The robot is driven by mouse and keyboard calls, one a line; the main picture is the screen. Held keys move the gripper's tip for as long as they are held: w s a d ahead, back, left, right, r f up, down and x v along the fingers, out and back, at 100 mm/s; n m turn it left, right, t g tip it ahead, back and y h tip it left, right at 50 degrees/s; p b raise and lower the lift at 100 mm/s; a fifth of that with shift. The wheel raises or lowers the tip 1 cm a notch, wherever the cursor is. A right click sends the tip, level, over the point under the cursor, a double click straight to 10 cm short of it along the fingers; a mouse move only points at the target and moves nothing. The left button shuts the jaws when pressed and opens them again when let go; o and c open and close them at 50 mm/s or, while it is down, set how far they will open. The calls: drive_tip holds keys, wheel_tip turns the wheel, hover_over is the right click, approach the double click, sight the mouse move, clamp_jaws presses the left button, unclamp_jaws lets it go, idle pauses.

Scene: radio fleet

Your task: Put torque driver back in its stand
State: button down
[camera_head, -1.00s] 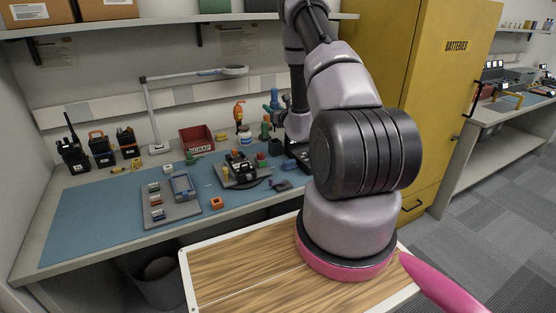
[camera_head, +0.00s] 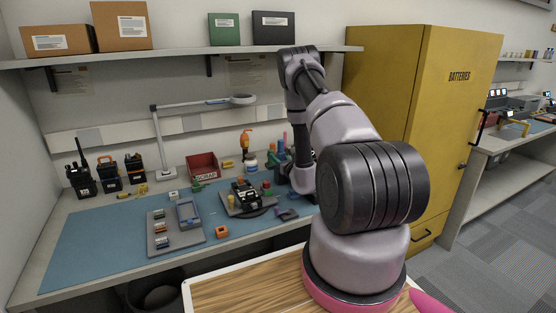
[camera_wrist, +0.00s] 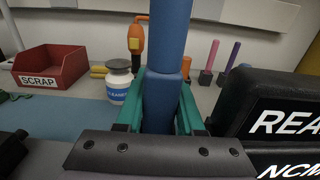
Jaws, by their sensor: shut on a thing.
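The tool I take for the torque driver is a thick blue upright cylinder (camera_wrist: 168,45). In the wrist view it runs out of the top of the picture, and its lower end is hidden behind my wrist housing. My gripper (camera_wrist: 160,108) is shut on it, with one teal finger on each side. In the head view my gripper (camera_head: 276,160) is small, at the back right of the bench, partly hidden by my arm. Behind it, a pink stick (camera_wrist: 212,55) and a purple stick (camera_wrist: 233,55) stand in small dark blocks. I cannot tell which stand is the driver's.
A red scrap bin (camera_head: 203,167), a white bottle (camera_wrist: 119,82) and an orange tool (camera_wrist: 137,42) stand near the wall. A black labelled device (camera_wrist: 275,115) is close on the right. A parts tray (camera_head: 175,222) lies on the blue mat (camera_head: 95,245). The mat's left part is clear.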

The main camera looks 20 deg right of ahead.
drive_tip(key=shift+f, duration=0.25)
drive_tip(key=shift+f, duration=0.1)
drive_tip(key=shift+f, duration=0.1)
drive_tip(key=c, duration=0.5)
unclamp_jaws()
drive_tip(key=shift+d, duration=0.1)
